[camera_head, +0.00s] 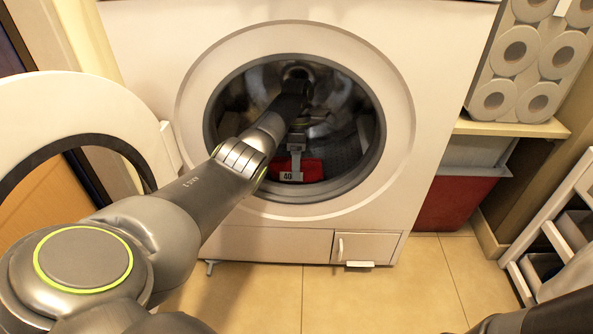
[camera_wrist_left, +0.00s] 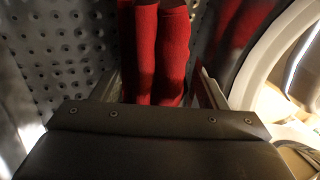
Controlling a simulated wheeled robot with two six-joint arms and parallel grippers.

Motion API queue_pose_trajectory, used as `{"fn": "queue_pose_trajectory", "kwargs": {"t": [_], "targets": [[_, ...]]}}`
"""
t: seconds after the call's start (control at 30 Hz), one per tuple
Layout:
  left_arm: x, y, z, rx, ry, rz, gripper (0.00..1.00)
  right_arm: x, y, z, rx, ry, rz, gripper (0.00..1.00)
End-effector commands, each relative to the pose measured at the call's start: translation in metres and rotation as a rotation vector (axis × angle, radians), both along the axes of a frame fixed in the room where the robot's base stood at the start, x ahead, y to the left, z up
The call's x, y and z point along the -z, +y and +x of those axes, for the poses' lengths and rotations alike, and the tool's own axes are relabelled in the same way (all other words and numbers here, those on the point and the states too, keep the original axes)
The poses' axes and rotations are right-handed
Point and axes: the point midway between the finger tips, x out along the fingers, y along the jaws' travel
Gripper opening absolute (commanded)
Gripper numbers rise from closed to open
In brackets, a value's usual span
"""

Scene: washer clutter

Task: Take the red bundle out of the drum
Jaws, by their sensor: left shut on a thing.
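The red bundle (camera_head: 312,168) lies low in the drum (camera_head: 345,158), just inside the door opening. My left arm reaches through the opening, and my left gripper (camera_head: 293,172) is at the bundle, shut on it. In the left wrist view the bundle (camera_wrist_left: 155,52) shows as two red rolls side by side between the fingers (camera_wrist_left: 158,90). The perforated drum wall (camera_wrist_left: 50,50) is beside it. The lower end of the bundle is hidden behind the gripper body. The right gripper is not in view.
The washer door (camera_head: 85,95) stands open at the left. The round door rim (camera_head: 395,110) surrounds my arm. Paper rolls (camera_head: 530,60) sit on a shelf above a red bin (camera_head: 450,203) at the right. A white rack (camera_head: 560,240) stands at the right. The floor (camera_head: 400,285) before the washer is clear.

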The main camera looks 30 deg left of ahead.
Motion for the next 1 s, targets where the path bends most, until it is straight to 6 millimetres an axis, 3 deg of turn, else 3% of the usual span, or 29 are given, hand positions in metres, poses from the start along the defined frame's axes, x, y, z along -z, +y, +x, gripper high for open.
{"fn": "queue_pose_trajectory", "kwargs": {"t": [0.37, 0.67, 0.93, 1.0], "targets": [[-0.002, 0.000, 0.000, 0.000, -0.001, 0.001, 0.42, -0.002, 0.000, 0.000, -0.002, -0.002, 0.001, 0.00], [-0.014, -0.002, -0.003, 0.000, 0.000, 0.001, 0.42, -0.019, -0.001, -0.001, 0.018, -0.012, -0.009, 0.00], [-0.063, -0.002, -0.003, 0.000, -0.001, 0.001, 0.42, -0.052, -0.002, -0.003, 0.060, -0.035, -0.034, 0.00], [-0.067, -0.002, -0.003, -0.001, 0.000, 0.000, 0.42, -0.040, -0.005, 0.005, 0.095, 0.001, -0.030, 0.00]]}}
